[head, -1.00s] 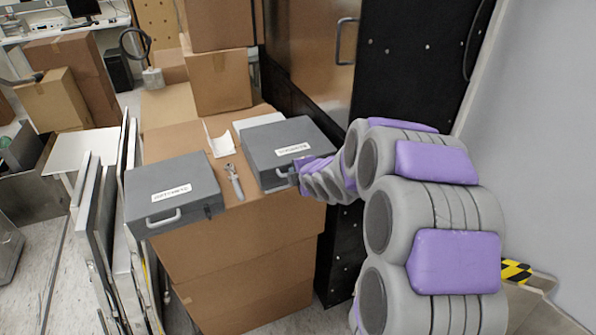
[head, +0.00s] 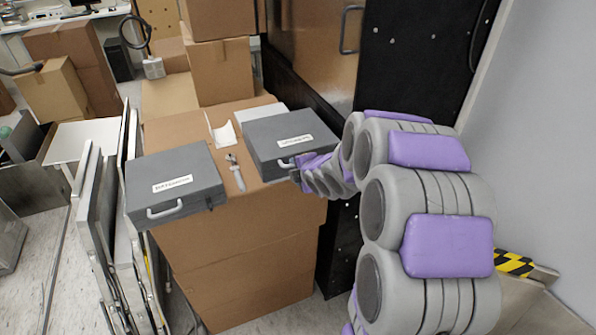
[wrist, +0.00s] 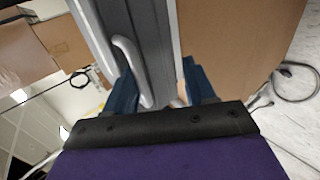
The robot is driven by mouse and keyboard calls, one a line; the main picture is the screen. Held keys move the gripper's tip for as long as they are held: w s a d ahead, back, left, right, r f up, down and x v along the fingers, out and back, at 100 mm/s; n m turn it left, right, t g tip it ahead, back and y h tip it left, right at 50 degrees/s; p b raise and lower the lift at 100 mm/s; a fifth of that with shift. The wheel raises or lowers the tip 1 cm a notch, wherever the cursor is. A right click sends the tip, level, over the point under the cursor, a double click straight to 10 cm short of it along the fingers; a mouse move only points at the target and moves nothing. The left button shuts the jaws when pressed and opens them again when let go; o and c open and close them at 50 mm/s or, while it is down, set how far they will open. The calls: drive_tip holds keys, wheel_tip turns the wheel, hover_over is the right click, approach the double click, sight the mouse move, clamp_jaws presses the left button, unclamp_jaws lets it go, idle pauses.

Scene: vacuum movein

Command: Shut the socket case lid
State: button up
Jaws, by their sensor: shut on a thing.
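Two grey cases lie on the cardboard boxes, and both look closed in the head view. The left case (head: 170,180) has a white label and a front handle. The right case (head: 280,135) also has a white label and a handle; the label text is too small to read for certain, so I cannot tell which holds sockets. In the wrist view, my gripper's fingers (wrist: 160,92) stand on either side of the grey case edge (wrist: 157,50), with the handle (wrist: 130,62) close to the left finger.
A small metal tool (head: 237,172) lies between the cases. Cardboard boxes (head: 245,255) form the support. Folded metal panels (head: 110,220) stand at the left. A black cabinet (head: 415,60) is behind the arm, and a grey wall is at the right.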

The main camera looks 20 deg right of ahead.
drive_tip(key=shift+s+f, duration=0.2)
drive_tip(key=shift+f, duration=0.05)
drive_tip(key=p+v, duration=0.3)
drive_tip(key=v, duration=1.4)
drive_tip(key=shift+r, duration=0.3)
drive_tip(key=shift+w, duration=0.1)
